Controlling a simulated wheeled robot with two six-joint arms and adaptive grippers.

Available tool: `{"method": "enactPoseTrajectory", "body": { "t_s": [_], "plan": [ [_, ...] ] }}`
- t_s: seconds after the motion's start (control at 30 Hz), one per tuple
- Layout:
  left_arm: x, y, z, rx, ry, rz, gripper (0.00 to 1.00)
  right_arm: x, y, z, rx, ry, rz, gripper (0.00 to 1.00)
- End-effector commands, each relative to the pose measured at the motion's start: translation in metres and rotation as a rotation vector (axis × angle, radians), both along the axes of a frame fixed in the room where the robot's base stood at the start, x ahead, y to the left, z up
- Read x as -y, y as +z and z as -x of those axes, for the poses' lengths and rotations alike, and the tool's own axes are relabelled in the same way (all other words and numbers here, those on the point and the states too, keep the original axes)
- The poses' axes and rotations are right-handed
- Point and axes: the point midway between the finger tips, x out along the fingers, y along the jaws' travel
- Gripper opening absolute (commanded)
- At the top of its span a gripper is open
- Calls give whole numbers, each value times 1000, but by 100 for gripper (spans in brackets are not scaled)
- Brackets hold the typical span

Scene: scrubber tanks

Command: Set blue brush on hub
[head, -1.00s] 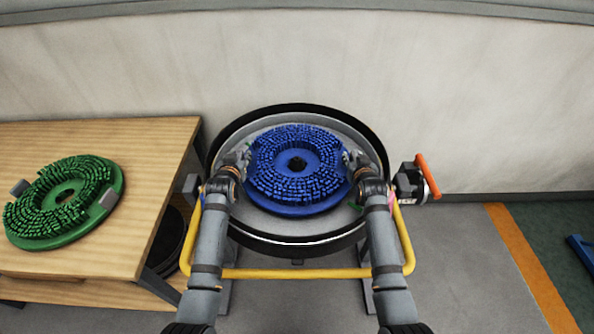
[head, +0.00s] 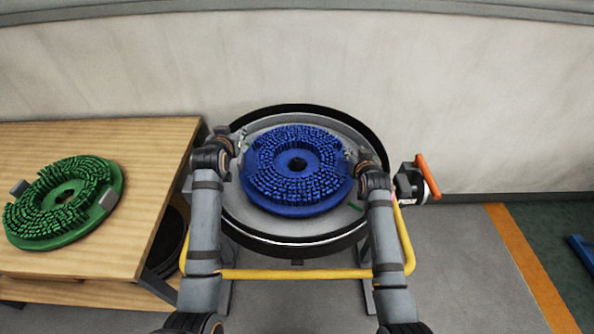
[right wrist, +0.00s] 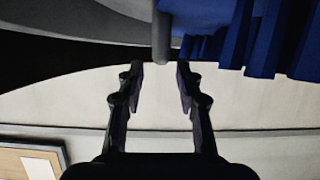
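The blue brush (head: 297,205) is a round disc with bristles up and a dark centre hole, lying inside the round grey tank (head: 290,235). Any hub beneath it is hidden, so I cannot tell whether it is seated. My left gripper (head: 240,138) is at the brush's upper left edge; its fingers are too small to read. My right gripper (head: 351,153) is at the right edge. In the right wrist view the right gripper (right wrist: 160,78) is open and empty, with a grey post (right wrist: 161,38) just beyond its fingertips and the blue brush (right wrist: 225,35) beside it.
A wooden table (head: 130,150) on the left holds a green brush (head: 65,205) with grey side tabs. A yellow rail (head: 290,273) runs round the tank's front. A dark device with an orange handle (head: 428,175) sits right of the tank. A wall stands behind.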

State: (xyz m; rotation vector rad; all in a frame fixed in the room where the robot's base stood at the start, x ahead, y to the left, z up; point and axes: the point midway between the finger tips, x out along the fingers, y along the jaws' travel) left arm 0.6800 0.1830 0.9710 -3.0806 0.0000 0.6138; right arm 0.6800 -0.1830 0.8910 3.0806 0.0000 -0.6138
Motion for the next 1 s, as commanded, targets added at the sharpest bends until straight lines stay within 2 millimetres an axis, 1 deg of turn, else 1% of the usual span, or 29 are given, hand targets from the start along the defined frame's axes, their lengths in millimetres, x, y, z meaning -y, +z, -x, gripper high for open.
{"method": "enactPoseTrajectory", "body": {
  "t_s": [0.03, 0.1, 0.2, 0.33, 0.47, 0.9, 0.97, 1.0],
  "plan": [
    [0, 0, 0, 0, 0, 0, 36, 0, 14, -1, 6, 0, -1, 35],
    [0, 0, 0, 0, 0, 0, 36, 0, 30, -1, 5, 0, -1, 35],
    [0, 0, 0, 0, 0, 0, 36, 0, 49, -1, 3, 0, -1, 35],
    [0, 0, 0, 0, 0, 0, 36, 0, 67, -1, 2, 0, -1, 35],
    [0, 0, 0, 0, 0, 0, 36, 0, 73, 0, 0, 0, 0, 35],
    [0, 0, 0, 0, 0, 0, 36, 0, 73, 0, 0, 0, -1, 35],
    [0, 5, 0, 1, 0, 0, 36, 0, 78, 0, 0, 0, -1, 35],
    [0, 12, 0, 1, 0, 0, 36, 0, 85, 0, 1, 0, -1, 35]
  ]
}}
